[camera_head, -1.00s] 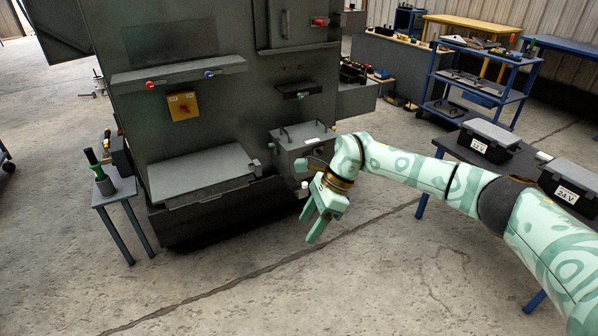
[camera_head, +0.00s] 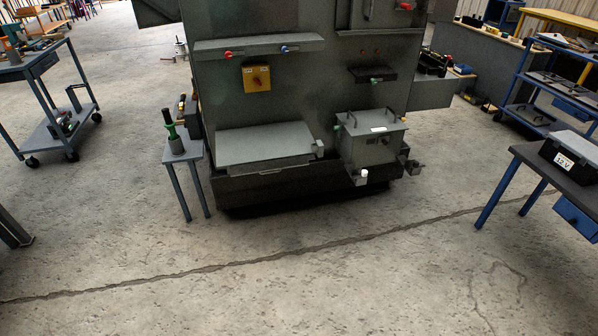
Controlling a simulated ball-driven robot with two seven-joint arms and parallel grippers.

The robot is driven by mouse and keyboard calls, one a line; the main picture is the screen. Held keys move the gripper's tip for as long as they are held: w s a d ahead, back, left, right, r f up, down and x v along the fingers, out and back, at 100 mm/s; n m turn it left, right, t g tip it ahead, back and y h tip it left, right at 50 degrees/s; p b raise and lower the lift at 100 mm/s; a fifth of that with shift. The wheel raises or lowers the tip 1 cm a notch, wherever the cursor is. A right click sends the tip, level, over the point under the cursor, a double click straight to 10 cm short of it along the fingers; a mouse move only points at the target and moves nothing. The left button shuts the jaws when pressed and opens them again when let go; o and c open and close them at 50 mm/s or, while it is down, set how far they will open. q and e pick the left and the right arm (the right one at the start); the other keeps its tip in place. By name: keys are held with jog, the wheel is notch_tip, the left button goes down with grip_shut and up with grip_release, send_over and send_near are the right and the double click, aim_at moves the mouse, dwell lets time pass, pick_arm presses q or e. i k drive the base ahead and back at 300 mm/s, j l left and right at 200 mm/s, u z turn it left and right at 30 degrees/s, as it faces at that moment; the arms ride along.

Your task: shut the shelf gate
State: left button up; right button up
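A grey box with two handles and a white label (camera_head: 372,140) sits on a low shelf at the lower right front of the dark grey cabinet (camera_head: 300,95). A small bracket-like part (camera_head: 413,167) sticks out at the right of this box, and a small part with a white end (camera_head: 361,176) stands at the shelf front. I cannot tell which of these, if either, is the shelf gate, or whether the gate is open. A flat grey panel (camera_head: 264,144) lies left of the box. Neither of my grippers is in view.
A small table (camera_head: 183,153) with a green-handled tool stands left of the cabinet. A blue-legged table (camera_head: 530,155) with a black 12 V case (camera_head: 572,152) is at the right. A tool cart (camera_head: 50,105) stands at the far left. The floor in front is clear.

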aim_at(272, 166)
jog(key=i+j+z, duration=0.15)
jog(key=j+z, duration=0.35)
jog(key=j, duration=0.2)
jog(key=j+z, duration=0.45)
jog(key=j, duration=0.3)
jog(key=i, duration=0.05)
